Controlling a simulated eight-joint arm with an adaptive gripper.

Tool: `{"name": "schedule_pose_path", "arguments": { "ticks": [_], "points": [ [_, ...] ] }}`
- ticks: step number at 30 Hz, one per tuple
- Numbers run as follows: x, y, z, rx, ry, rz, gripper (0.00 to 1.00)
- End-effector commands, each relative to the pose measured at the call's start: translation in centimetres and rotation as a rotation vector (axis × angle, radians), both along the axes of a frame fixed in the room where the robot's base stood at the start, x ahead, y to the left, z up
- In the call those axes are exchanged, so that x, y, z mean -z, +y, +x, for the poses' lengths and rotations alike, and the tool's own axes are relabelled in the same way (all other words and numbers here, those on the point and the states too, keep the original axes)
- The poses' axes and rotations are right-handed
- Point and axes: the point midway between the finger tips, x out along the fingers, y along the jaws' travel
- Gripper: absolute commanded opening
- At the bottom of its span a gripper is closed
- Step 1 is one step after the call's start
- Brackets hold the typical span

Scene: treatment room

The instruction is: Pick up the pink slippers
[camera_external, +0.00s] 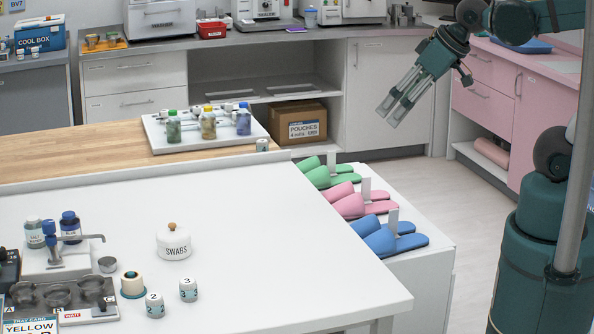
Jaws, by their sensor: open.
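A pair of pink slippers (362,205) lies on a low white bench (425,258) beside the right edge of the white table. The pair sits between green slippers (330,174) behind and blue slippers (388,240) in front. A small upright white piece stands at each pair. My gripper (390,112) is open and empty. It is in the air, up and to the right of the pink slippers in the picture, with its fingers pointing down and left. The left ends of the pink slippers are close to the table edge.
The white table (300,290) holds a swabs jar (174,243), bottles and small cups. A tray of bottles (160,138) stands on the wooden top. A pouches box (299,122) is on the shelf behind. Floor (470,200) right of the bench is clear.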

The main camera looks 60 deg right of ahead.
Motion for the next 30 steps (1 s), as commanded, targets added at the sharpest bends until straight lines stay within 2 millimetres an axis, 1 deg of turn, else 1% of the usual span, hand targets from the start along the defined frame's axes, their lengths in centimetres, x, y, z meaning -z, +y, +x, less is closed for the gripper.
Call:
{"name": "schedule_pose_path", "arguments": {
  "ticks": [1, 9, 11, 12, 23, 26, 30],
  "points": [
    [0.0, 0.0, 0.0, 0.000, 0.000, 0.000, 0.68],
    [0.0, 0.0, 0.0, 0.000, 0.000, 0.000, 0.33],
    [0.0, 0.0, 0.0, 0.000, 0.000, 0.000, 0.25],
    [0.0, 0.0, 0.0, 0.000, 0.000, 0.000, 0.23],
    [0.0, -0.1, 0.1, 0.002, 0.001, 0.000, 0.23],
    [0.1, -0.3, 0.4, 0.009, 0.005, 0.001, 0.23],
    [0.2, -0.8, 1.2, 0.027, 0.016, 0.004, 0.23]
  ]
}}
